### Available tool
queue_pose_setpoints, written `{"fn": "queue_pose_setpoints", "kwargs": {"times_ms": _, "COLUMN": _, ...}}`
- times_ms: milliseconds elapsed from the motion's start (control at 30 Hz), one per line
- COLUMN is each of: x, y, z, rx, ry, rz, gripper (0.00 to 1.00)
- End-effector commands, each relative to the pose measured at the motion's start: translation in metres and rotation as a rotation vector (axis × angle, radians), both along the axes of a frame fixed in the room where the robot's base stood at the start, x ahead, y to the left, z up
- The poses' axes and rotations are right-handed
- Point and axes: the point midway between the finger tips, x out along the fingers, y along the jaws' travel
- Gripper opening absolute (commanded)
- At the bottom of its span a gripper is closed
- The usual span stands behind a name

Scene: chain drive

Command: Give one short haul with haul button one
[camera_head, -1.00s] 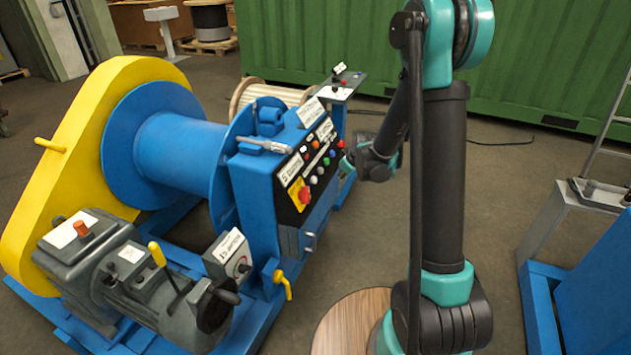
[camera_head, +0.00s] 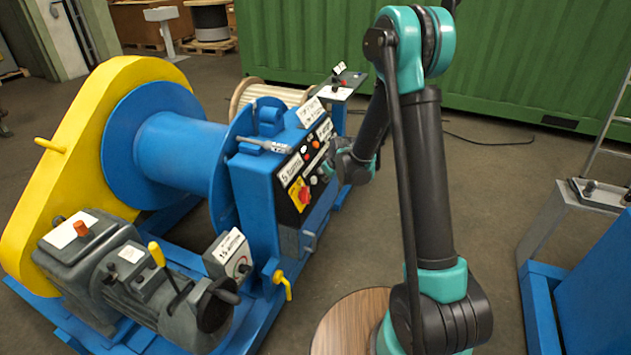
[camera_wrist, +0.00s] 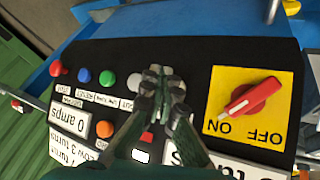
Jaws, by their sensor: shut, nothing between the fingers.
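The black control panel (camera_head: 291,188) is on the right side of the blue winch housing. In the wrist view its face (camera_wrist: 195,85) is upside down. It shows a row of a red button (camera_wrist: 57,68), a blue button (camera_wrist: 84,75), a green button (camera_wrist: 106,77) and a pale button (camera_wrist: 134,82). The labels are too small to tell which is haul button one. My gripper (camera_wrist: 160,80) is shut and empty, its tips over the panel just beside the pale button. In the head view my gripper (camera_head: 326,170) is close to the panel. Contact cannot be told.
A red rotary switch (camera_wrist: 249,97) on a yellow plate sits right of my fingertips in the wrist view. An orange lamp (camera_wrist: 104,128) is on the panel too. The blue winch drum (camera_head: 175,155) and yellow guard (camera_head: 60,170) stand left.

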Motion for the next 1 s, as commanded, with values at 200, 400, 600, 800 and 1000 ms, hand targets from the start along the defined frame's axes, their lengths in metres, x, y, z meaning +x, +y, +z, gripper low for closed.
{"fn": "queue_pose_setpoints", "kwargs": {"times_ms": 200, "x": 0.004, "y": 0.013, "z": -0.007, "rx": 0.001, "ry": 0.000, "rz": 0.001, "gripper": 0.00}}
{"fn": "queue_pose_setpoints", "kwargs": {"times_ms": 400, "x": 0.005, "y": 0.015, "z": -0.008, "rx": 0.000, "ry": 0.000, "rz": 0.000, "gripper": 0.00}}
{"fn": "queue_pose_setpoints", "kwargs": {"times_ms": 600, "x": 0.005, "y": 0.015, "z": -0.008, "rx": 0.000, "ry": 0.000, "rz": 0.000, "gripper": 0.00}}
{"fn": "queue_pose_setpoints", "kwargs": {"times_ms": 800, "x": 0.005, "y": 0.015, "z": -0.008, "rx": 0.000, "ry": 0.000, "rz": 0.000, "gripper": 0.00}}
{"fn": "queue_pose_setpoints", "kwargs": {"times_ms": 1000, "x": 0.005, "y": 0.015, "z": -0.008, "rx": 0.000, "ry": 0.000, "rz": 0.000, "gripper": 0.00}}
